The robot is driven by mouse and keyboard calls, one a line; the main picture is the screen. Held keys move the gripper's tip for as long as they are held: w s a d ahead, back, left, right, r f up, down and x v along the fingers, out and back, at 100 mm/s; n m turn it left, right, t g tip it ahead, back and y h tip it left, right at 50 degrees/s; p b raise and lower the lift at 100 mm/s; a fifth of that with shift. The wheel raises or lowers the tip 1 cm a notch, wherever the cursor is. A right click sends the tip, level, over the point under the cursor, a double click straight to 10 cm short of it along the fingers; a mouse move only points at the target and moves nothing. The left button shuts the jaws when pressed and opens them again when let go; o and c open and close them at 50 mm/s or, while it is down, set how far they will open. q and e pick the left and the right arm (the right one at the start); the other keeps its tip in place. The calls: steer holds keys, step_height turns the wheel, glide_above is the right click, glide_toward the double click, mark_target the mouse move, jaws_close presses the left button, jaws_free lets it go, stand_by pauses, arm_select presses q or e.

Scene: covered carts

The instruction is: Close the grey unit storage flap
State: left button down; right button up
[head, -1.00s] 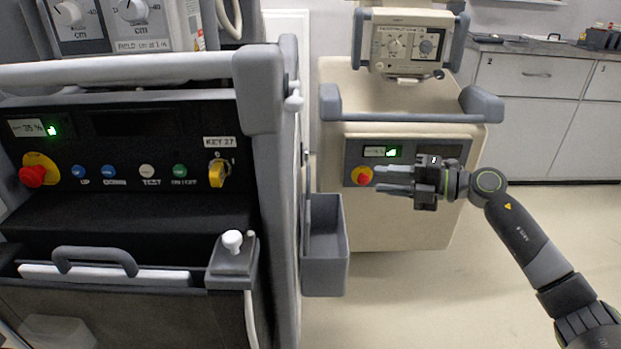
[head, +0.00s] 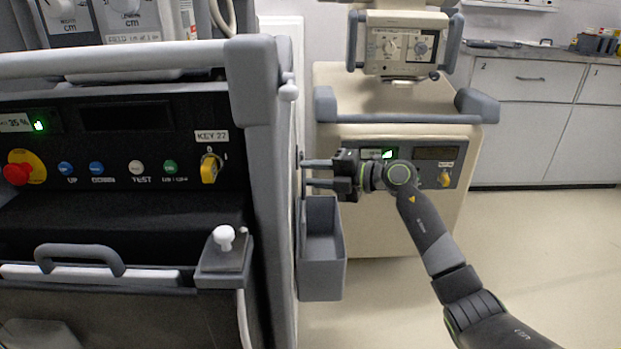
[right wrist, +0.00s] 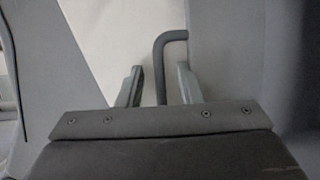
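The grey unit (head: 252,85) fills the left of the head view, with a black control panel on its front. A grey open-topped bin (head: 322,268) hangs on its right side; I cannot tell whether this is the storage flap. My right gripper (head: 304,174) is just above the bin, pointing left at the unit's side. Its two fingers are apart and nothing is gripped. In the right wrist view, a dark bent bar (right wrist: 161,70) stands between the open fingers; I cannot tell whether they touch it. My left gripper is out of view.
A beige cart (head: 400,105) with its own panel stands behind my right arm. A grey handle (head: 80,252) and a small box with a white knob (head: 224,262) are on the unit's front. The floor at right is clear, before white cabinets (head: 535,130).

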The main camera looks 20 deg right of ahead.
steer(key=shift+w+a, duration=0.3)
steer(key=shift+a, duration=0.1)
steer(key=shift+c, duration=0.2)
jaws_close()
steer(key=shift+d+f, duration=0.1)
steer(key=shift+d, duration=0.05)
